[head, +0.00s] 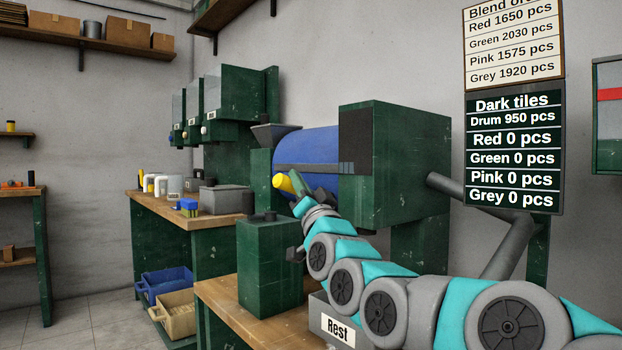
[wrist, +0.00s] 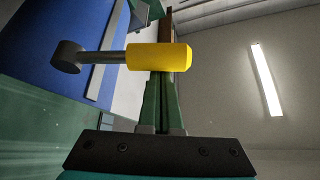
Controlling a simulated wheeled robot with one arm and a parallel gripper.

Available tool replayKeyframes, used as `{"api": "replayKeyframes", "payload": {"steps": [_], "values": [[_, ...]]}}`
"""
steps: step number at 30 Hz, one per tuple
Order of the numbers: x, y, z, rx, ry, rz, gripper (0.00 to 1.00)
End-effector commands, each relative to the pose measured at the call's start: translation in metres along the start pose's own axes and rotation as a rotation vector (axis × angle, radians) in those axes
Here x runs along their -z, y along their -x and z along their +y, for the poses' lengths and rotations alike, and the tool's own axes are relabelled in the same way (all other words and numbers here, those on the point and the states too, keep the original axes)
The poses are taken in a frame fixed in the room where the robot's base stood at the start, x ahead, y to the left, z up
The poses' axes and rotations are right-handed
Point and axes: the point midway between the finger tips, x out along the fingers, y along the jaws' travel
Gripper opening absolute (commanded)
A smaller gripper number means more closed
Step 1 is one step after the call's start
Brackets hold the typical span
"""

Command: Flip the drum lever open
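The blue drum (head: 308,143) lies between green supports on the machine; in the wrist view (wrist: 30,45) it fills the upper left. Its lever has a yellow grip (head: 283,184). In the wrist view the yellow grip (wrist: 158,57) lies level on a grey rod (wrist: 100,58) that runs left to a round hub. My gripper (wrist: 163,80) has its green fingers side by side, close together, with nothing between them. The tips reach the underside of the grip; contact is unclear. In the head view my gripper (head: 300,206) is just below and right of the grip.
A green box-shaped housing (head: 405,165) stands right of the drum and a grey hopper (head: 274,133) left of it. A green block (head: 270,265) and a box marked "Rest" (head: 338,325) are near my arm. A sign (head: 513,150) reads "Drum 950 pcs".

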Motion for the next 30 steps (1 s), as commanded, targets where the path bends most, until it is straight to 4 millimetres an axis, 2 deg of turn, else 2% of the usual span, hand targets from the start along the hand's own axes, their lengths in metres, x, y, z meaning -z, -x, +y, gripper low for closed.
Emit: {"api": "replayKeyframes", "payload": {"steps": [7,24,30], "values": [[-0.008,0.004,0.001,-0.001,-0.001,-0.001,0.0],[-0.009,0.005,0.001,-0.001,-0.001,-0.002,0.0],[-0.013,0.013,0.002,-0.001,-0.001,-0.003,0.0]]}}
